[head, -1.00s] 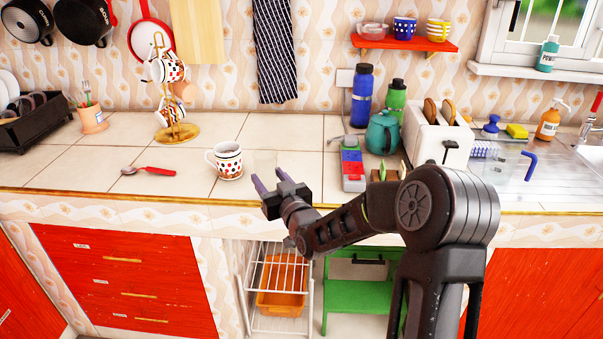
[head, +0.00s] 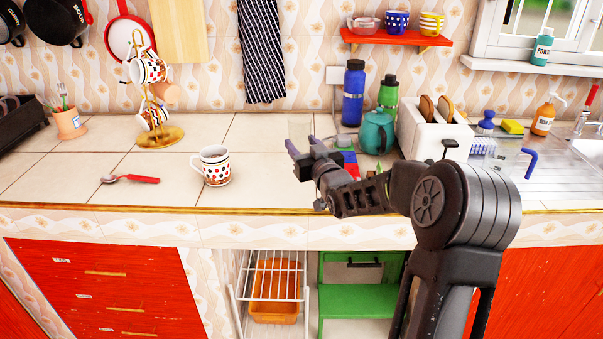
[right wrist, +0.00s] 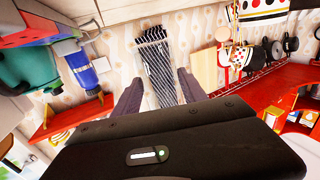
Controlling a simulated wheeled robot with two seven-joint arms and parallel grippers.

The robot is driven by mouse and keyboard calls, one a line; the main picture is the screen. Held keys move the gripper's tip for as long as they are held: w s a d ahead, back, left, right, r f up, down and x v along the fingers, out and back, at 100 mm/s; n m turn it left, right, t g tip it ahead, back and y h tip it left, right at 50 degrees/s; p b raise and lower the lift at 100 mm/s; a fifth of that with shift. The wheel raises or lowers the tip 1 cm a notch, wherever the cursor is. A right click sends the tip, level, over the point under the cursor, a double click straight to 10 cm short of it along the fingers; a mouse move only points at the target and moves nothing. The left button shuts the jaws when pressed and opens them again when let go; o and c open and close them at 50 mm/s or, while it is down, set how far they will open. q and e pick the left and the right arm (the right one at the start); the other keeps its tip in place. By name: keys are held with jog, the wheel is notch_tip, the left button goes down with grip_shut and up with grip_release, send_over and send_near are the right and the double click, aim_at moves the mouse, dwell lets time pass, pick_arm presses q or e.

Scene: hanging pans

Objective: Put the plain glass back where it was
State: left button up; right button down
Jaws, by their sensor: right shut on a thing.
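The plain glass (head: 298,131) is clear and hard to make out in the head view. It shows faintly at the fingertips of my right gripper (head: 300,143), which is shut on it above the counter. In the right wrist view, my right gripper's fingers (right wrist: 157,90) stand apart with the see-through glass between them, so its outline is barely visible. The gripper is to the right of the dotted mug (head: 214,166) and left of the teal teapot (head: 377,132). My left gripper is not in view.
A spoon with a red handle (head: 130,179) lies left of the mug. A gold mug tree (head: 160,136) stands behind it. The toaster (head: 432,130), blue bottle (head: 353,94) and green bottle (head: 388,97) stand at the right. Bare counter tiles (head: 262,165) lie between mug and gripper.

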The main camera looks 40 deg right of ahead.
jog(key=shift+f, duration=1.75)
jog(key=shift+f, duration=1.9)
jog(key=shift+f, duration=0.15)
jog(key=c, duration=0.6)
grip_release()
jog(key=shift+c, duration=0.2)
